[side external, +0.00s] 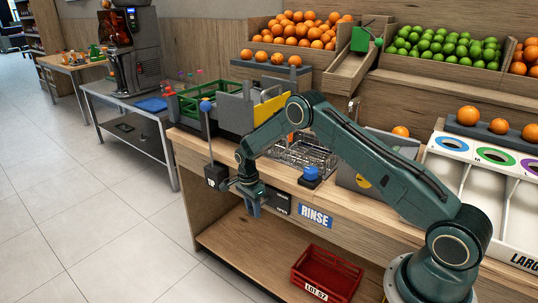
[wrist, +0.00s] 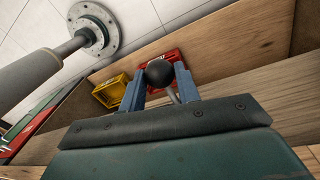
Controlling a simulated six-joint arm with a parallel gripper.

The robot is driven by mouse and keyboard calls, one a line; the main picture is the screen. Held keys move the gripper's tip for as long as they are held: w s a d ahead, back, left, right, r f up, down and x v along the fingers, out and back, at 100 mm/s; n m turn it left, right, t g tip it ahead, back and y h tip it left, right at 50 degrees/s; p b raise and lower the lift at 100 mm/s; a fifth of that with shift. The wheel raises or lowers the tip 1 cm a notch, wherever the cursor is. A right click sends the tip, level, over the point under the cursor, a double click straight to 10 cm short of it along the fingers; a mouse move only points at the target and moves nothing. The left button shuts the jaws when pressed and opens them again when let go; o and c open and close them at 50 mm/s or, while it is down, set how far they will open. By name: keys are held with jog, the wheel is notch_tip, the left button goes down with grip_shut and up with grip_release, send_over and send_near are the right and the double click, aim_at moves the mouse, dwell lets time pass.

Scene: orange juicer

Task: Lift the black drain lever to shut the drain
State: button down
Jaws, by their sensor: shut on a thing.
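The black drain lever shows in the wrist view as a round black knob (wrist: 159,73) on a thin metal rod. The two blue-grey fingers of my gripper (wrist: 160,88) stand on either side of it, and my gripper is shut on the lever. In the side view my gripper (side external: 254,205) hangs low in front of the counter's front edge, left of the RINSE sign (side external: 314,216). The lever cannot be made out there, and the drain itself cannot be told apart.
A post with a blue knob (side external: 206,106) rises left of my gripper. A blue button (side external: 311,173) sits on the counter behind the sign. A wire rack (side external: 308,152) lies further back. A red crate (side external: 325,275) stands on the lower shelf. Open floor lies left.

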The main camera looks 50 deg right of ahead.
jog(key=shift+d+r+y, duration=0.25)
jog(key=shift+r+y, duration=0.35)
jog(key=shift+y, duration=0.15)
jog(key=shift+d+r+y, duration=0.25)
jog(key=shift+r+y, duration=0.35)
jog(key=shift+y, duration=0.15)
jog(key=c, duration=1)
grip_release()
jog(key=shift+c, duration=0.2)
jog(key=shift+r, duration=0.2)
jog(key=v, duration=1.3)
jog(key=shift+d+r, duration=0.15)
jog(key=shift+d, duration=0.1)
jog(key=shift+r, duration=0.15)
